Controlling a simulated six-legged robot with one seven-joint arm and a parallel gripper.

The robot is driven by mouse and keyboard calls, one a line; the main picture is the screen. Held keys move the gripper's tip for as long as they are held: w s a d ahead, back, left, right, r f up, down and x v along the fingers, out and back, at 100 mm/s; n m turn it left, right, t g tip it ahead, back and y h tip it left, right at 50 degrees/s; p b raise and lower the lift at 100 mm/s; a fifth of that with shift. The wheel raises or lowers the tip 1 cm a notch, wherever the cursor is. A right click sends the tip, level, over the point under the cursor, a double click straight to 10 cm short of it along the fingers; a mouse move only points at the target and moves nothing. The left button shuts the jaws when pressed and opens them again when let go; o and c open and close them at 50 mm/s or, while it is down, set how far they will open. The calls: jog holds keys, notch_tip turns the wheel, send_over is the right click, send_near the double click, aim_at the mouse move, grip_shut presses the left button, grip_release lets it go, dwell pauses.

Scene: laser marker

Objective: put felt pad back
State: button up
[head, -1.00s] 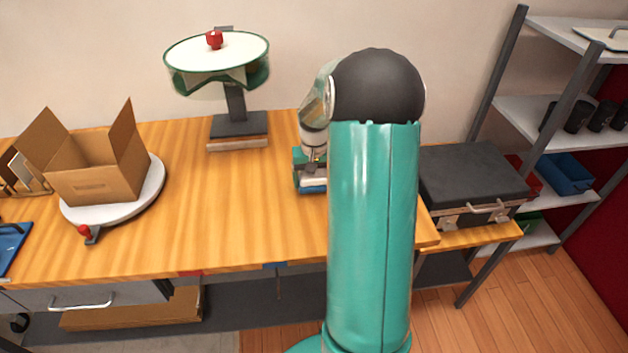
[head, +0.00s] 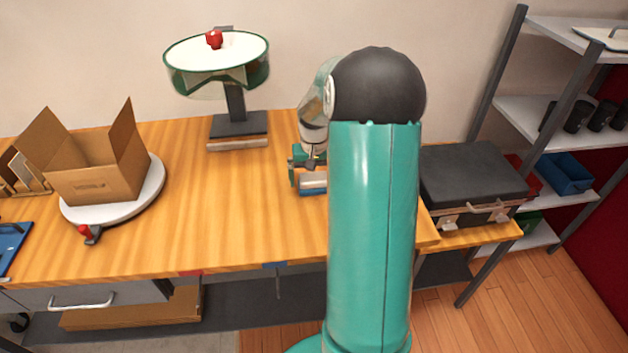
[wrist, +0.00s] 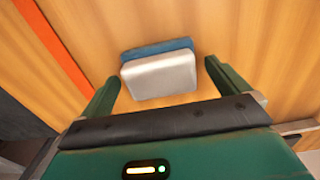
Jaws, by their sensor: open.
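A small block with a pale grey face and a blue layer, which looks like the felt pad (wrist: 160,77), lies on the wooden bench in the wrist view. It also shows in the head view (head: 313,187), partly hidden by my arm. My gripper (wrist: 163,70) is open, with one green finger on each side of the block and gaps between them. In the head view my gripper (head: 306,163) is just above and behind the block, mostly hidden by my arm. I cannot tell whether the fingers are down at the bench surface.
A cardboard box (head: 95,184) sits on a white round turntable at left. A stand with a green-rimmed disc (head: 217,52) is at the back. A black case (head: 472,180) lies at right. The bench (head: 225,215) between turntable and gripper is clear.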

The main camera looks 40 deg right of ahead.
aim_at(314, 177)
notch_tip(314, 177, up, 10)
jog(key=a+r+n+t, duration=0.1)
jog(key=a+r, duration=0.4)
jog(key=a, duration=0.3)
jog(key=s+a+r+n+t, duration=0.2)
jog(key=s+a+n, duration=0.1)
jog(key=s+a, duration=0.5)
jog(key=s+a+r+n+t, duration=0.2)
jog(key=s+a, duration=0.6)
jog(key=a, duration=0.7)
jog(key=shift+s+r+n+t, duration=0.3)
jog(key=shift+s+r+n, duration=0.05)
jog(key=shift+r+n, duration=0.1)
jog(key=shift+a, duration=0.1)
